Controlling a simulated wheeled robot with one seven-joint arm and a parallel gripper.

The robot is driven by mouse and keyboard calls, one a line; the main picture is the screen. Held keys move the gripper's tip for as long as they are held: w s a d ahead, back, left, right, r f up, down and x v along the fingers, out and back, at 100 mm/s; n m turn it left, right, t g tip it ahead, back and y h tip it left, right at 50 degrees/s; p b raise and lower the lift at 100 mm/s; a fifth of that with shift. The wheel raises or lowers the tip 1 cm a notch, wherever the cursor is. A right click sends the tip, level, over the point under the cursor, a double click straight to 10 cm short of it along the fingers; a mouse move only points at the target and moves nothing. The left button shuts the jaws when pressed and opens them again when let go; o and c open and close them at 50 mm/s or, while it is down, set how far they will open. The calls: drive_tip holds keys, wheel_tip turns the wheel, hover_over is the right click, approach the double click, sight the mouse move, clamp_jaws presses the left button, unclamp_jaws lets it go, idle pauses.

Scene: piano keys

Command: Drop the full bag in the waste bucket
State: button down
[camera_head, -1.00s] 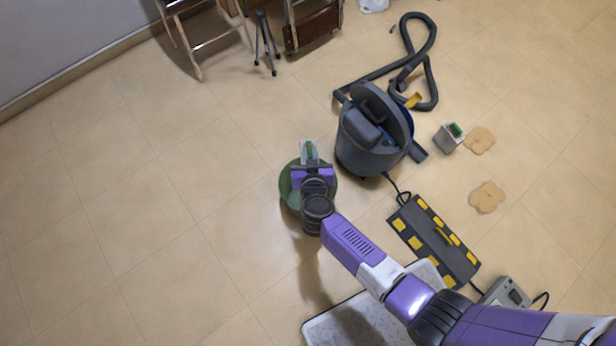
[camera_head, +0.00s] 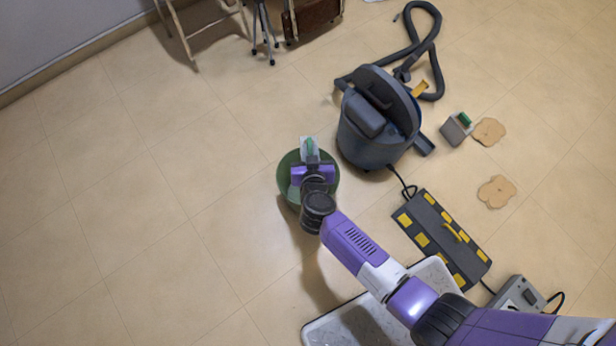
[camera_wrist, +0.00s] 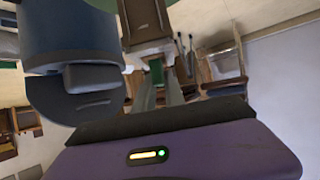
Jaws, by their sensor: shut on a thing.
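My gripper (camera_head: 312,168) is shut on a pale grey bag (camera_head: 306,146) with a green strip along it. In the head view they overlap the round green waste bucket (camera_head: 286,186), the bag near its far rim. My gripper and wrist hide much of the bucket. The bag's height above the bucket is hard to judge. In the wrist view, my gripper's fingers (camera_wrist: 159,88) close around the bag's green part (camera_wrist: 155,71); the rest of the bag is hard to make out.
A dark vacuum cleaner (camera_head: 372,128) with a hose (camera_head: 432,50) stands just right of the bucket. The floor at left is clear.

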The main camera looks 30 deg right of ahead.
drive_tip(key=c, duration=1.3)
unclamp_jaws()
drive_tip(key=shift+r, duration=0.1)
drive_tip(key=p+v, duration=0.4)
drive_tip(key=v, duration=0.3)
drive_tip(key=shift+s+a+r, duration=0.1)
drive_tip(key=shift+s+r, duration=0.05)
drive_tip(key=shift+s, duration=0.2)
